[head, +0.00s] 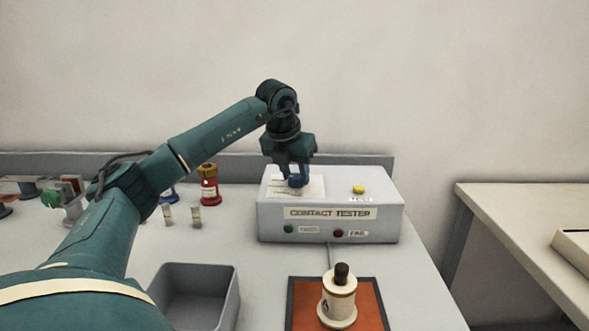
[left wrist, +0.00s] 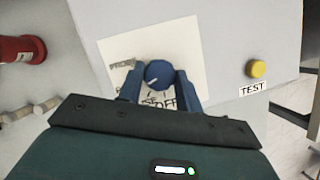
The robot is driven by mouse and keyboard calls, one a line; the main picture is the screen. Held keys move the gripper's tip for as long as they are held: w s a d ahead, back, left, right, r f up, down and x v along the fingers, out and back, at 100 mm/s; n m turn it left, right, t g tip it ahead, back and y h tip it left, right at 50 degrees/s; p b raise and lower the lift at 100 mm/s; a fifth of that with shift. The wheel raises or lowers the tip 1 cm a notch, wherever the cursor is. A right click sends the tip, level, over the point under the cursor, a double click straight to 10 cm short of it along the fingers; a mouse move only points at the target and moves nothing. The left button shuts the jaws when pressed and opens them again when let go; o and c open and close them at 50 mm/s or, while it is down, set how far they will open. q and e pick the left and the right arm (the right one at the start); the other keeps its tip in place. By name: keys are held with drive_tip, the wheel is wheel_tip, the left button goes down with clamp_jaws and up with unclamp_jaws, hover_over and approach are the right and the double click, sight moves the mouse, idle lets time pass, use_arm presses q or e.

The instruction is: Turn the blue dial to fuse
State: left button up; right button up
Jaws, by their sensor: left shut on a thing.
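The blue dial (left wrist: 158,73) sits on a white label plate (left wrist: 190,55) on top of the grey contact tester (head: 330,216). My left gripper (head: 294,180) reaches down onto it from above. In the left wrist view its two blue fingers stand on either side of the dial, shut on it. A short white mark shows on the dial, slanting toward the lower left. Lettering reading "OFF" shows below right of the dial. Another word at its upper left is hard to read, and lettering below is partly hidden by the fingers. My right gripper is not in view.
A yellow test button (head: 358,189) is on the tester's right side. A grey bin (head: 196,293) and an orange mat (head: 305,300) bearing a cream bushing (head: 339,299) lie in front. A red-bodied part (head: 209,187) and small cylinders (head: 196,216) stand left.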

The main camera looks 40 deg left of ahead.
use_arm(q)
drive_tip(key=n+y+p, duration=0.1)
drive_tip(key=n, duration=0.1)
drive_tip(key=n+p, duration=0.1)
drive_tip(key=n, duration=0.1)
drive_tip(key=shift+w+d+r+n+y, duration=0.1)
drive_tip(key=shift+n+y, duration=0.2)
drive_tip(key=shift+y, duration=0.1)
drive_tip(key=shift+n+g+p, duration=0.3)
drive_tip(key=shift+n+g, duration=0.1)
drive_tip(key=shift+n, duration=0.4)
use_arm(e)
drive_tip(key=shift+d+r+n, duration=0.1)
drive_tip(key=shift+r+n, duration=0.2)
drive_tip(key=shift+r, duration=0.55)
use_arm(q)
drive_tip(key=o, duration=1)
